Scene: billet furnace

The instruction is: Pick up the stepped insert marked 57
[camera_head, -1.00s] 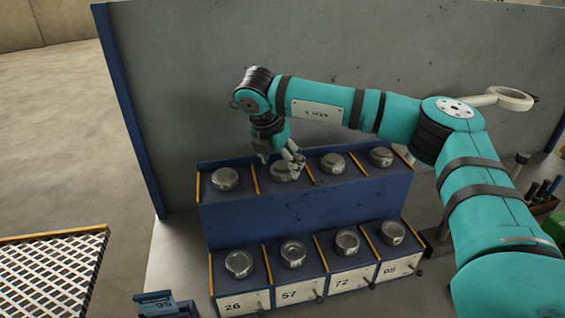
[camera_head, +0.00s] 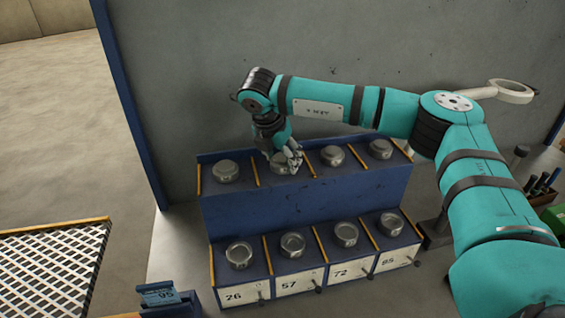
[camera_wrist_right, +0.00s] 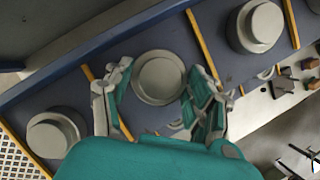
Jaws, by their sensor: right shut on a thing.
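My right gripper (camera_head: 287,161) points down at the upper row, second compartment from the left. It is shut on the insert there (camera_wrist_right: 159,77), with one finger on each side in the right wrist view. In the head view the fingers partly cover this insert. The plate marked 57 (camera_head: 289,285) is on the lower front, second from the left, below another insert (camera_head: 292,246). No number can be read on the held insert. My left gripper is not in view.
Yellow dividers (camera_head: 313,174) separate the compartments. Neighbouring inserts stand left (camera_head: 226,171) and right (camera_head: 332,155) of the held one. A grey panel (camera_head: 210,70) rises behind the blue rack (camera_head: 300,213).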

